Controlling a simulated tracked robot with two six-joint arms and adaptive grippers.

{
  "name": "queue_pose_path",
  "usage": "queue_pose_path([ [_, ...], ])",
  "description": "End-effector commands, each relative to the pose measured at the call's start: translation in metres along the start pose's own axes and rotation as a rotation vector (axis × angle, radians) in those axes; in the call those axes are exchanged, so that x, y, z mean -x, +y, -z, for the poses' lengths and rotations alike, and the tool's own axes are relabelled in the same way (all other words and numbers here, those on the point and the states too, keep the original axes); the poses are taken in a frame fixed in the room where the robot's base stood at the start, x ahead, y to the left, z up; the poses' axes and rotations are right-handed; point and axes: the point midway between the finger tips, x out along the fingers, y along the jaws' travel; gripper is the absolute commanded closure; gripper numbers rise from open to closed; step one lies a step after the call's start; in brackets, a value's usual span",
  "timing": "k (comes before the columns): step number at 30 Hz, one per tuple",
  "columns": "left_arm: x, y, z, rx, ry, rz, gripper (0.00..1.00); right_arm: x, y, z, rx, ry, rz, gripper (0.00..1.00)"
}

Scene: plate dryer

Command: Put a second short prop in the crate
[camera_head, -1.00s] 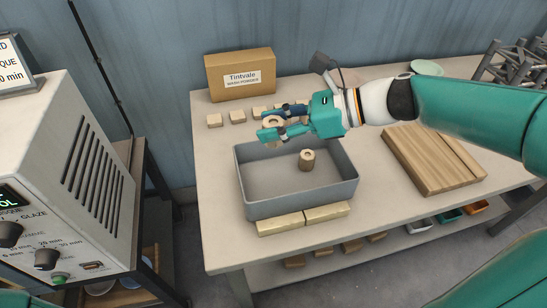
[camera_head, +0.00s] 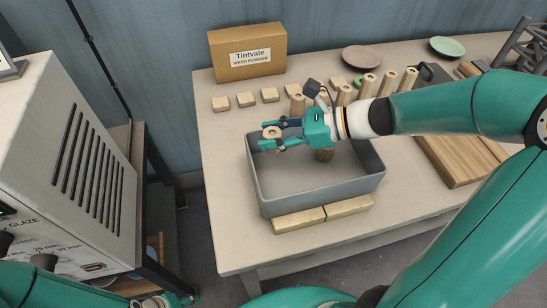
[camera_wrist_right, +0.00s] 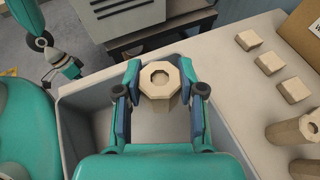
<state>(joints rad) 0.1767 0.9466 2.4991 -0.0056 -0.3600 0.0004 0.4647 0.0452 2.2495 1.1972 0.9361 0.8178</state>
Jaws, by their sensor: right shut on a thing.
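My right gripper (camera_head: 277,138) is shut on a short wooden prop (camera_head: 272,131), a pale octagonal piece with a hole in its top. The held prop is upright, over the left back part of the grey crate (camera_head: 325,201). In the right wrist view the prop (camera_wrist_right: 160,80) sits between the blue finger pads, with the crate's rim (camera_wrist_right: 73,97) around and below. Another short prop (camera_head: 324,155) stands inside the crate, partly hidden by my right gripper. My left gripper (camera_head: 168,300) is at the bottom left, away from the crate, its fingers unclear.
Several taller wooden props (camera_head: 368,86) stand behind the crate. Small wooden blocks (camera_head: 245,99) lie before a cardboard box (camera_head: 247,55). Two pale bars (camera_head: 298,220) lie along the crate's front. A wooden board (camera_head: 458,160) lies right; a grey machine (camera_head: 70,170) stands left.

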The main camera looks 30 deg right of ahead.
Motion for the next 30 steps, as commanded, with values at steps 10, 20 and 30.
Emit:
queue_pose_path([
  [10,-0.008,-0.003,0.0,0.0,0.0,0.0,0.6,-0.015,0.0,0.034,-0.002,-0.001,-0.002,0.99],
  [20,-0.015,-0.005,0.0,0.0,0.001,0.0,0.6,-0.028,0.0,0.066,0.0,-0.001,-0.001,0.99],
  [30,-0.016,-0.006,0.0,0.0,0.0,0.0,0.6,-0.029,0.0,0.067,0.001,-0.001,-0.001,0.56],
])
